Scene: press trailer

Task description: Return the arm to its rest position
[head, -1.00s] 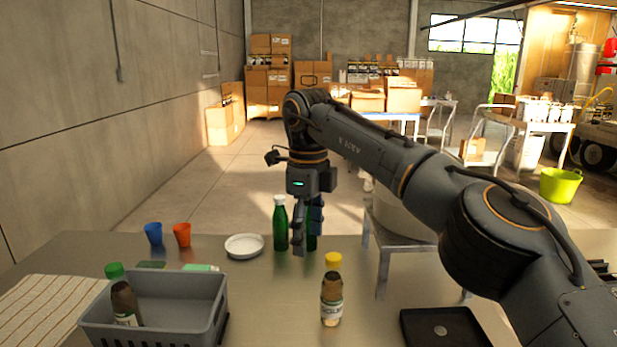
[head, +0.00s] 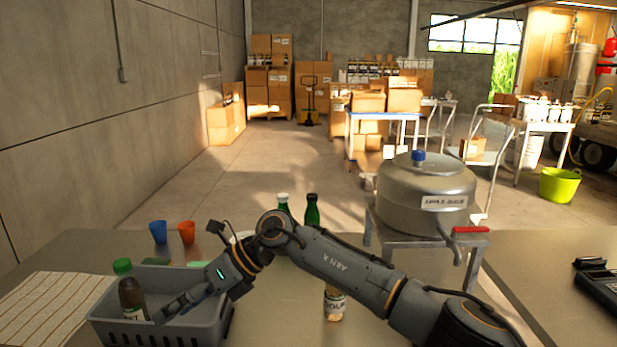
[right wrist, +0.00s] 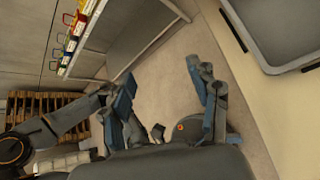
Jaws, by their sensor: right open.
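My right arm reaches in from the lower right and bends low over the table in the head view. My right gripper (head: 172,308) points down-left and overlaps the grey crate (head: 205,332) in that view. In the right wrist view the right gripper's (right wrist: 165,105) blue-padded fingers are apart, with nothing between them but floor behind. A grey tray-like rim, perhaps the crate, shows at the upper right there, apart from the fingers. My left gripper is not in the head view.
A brown bottle with a green cap (head: 131,295) stands in the crate. Two green bottles (head: 312,212), a blue cup (head: 158,231), an orange cup (head: 187,232) and a partly hidden brown bottle (head: 335,305) stand on the table. A metal pot (head: 425,190) stands on a stand behind.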

